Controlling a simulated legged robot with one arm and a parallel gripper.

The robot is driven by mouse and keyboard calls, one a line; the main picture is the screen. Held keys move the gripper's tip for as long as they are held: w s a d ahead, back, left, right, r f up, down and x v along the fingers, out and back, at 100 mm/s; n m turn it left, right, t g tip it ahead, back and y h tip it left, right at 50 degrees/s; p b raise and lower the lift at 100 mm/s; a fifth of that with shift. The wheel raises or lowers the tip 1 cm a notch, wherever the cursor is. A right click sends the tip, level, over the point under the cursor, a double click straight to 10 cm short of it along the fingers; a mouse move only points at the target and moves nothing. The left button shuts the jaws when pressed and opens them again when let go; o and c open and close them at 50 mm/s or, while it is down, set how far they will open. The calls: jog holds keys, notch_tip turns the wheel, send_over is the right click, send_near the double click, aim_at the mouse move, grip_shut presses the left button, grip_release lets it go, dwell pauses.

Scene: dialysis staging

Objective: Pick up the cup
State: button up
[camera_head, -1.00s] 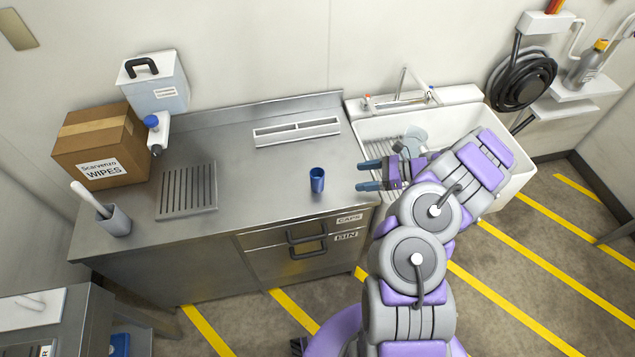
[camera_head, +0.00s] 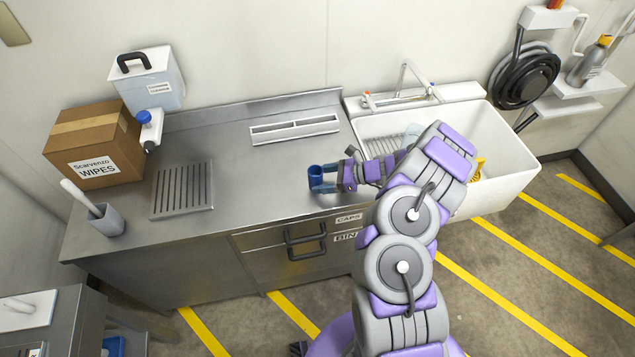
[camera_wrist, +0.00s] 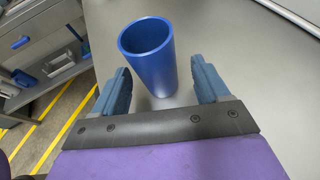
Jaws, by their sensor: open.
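The blue cup (camera_head: 315,177) stands upright on the steel counter (camera_head: 240,175), near its front edge and left of the sink. My gripper (camera_head: 322,179) is at the cup, reaching in from the right. In the wrist view the cup (camera_wrist: 150,58) stands between and slightly beyond the two blue-grey fingers of my gripper (camera_wrist: 168,84). The fingers are spread, with a gap visible on each side of the cup. The cup's open top faces up and its inside looks empty. The fingertips partly hide its lower part in the head view.
A white sink (camera_head: 510,150) is right of the counter. A slotted tray (camera_head: 295,129) lies behind the cup. A drain grate (camera_head: 183,189), a cardboard wipes box (camera_head: 95,150) and a grey holder (camera_head: 106,221) are at the left. The counter left of the cup is clear.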

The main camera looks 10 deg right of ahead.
aim_at(313, 181)
jog(key=x, duration=0.3)
jog(key=shift+s+a, duration=0.1)
jog(key=shift+a, duration=0.3)
jog(key=shift+d, duration=0.5)
jog(key=c, duration=0.6)
jog(key=shift+a, duration=0.35)
jog(key=c, duration=0.5)
